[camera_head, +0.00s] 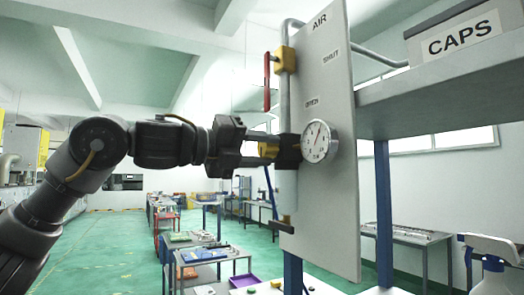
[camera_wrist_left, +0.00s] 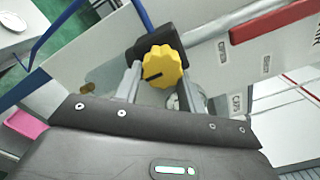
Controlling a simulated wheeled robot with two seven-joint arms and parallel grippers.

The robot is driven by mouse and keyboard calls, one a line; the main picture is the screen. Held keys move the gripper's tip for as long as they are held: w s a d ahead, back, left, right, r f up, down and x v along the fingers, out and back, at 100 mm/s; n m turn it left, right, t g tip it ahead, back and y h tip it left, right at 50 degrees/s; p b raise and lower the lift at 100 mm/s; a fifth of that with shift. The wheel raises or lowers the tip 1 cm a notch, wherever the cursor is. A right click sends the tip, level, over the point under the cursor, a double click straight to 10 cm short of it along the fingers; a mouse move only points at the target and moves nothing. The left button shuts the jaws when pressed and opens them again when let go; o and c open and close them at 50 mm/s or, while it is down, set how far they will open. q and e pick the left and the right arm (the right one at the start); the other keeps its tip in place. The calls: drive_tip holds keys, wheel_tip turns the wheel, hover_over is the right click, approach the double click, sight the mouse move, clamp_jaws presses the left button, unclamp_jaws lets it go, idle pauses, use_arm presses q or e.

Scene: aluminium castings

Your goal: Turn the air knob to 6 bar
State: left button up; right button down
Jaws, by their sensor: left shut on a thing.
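The yellow air knob (camera_head: 268,150) sits on the black regulator body (camera_head: 288,152) on the grey AIR panel (camera_head: 335,210). It also shows in the left wrist view as a scalloped yellow disc (camera_wrist_left: 163,67) with a dark pointer mark. My left gripper (camera_head: 255,151) reaches in from the left and is shut on the knob, with its fingers on either side. The round white gauge (camera_head: 319,141) is right of the regulator. Its red needle points up and slightly right; its numbers are too small to read. My right gripper is not in view.
A red lever (camera_head: 267,82) on a yellow valve (camera_head: 285,59) is above the knob. A shelf (camera_head: 440,90) with a CAPS box (camera_head: 462,38) juts out at right. A blue hose (camera_head: 271,190) hangs below. Benches stand behind on the green floor.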

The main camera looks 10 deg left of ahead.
use_arm(q)
drive_tip(key=o, duration=1)
drive_tip(key=shift+c, duration=0.2)
drive_tip(key=shift+s+a, duration=0.1)
drive_tip(key=shift+a, duration=0.1)
drive_tip(key=b+v, duration=0.4)
drive_tip(key=v, duration=0.6)
drive_tip(key=shift+a+b, duration=0.15)
drive_tip(key=shift+b, duration=0.15)
drive_tip(key=shift+s, duration=0.1)
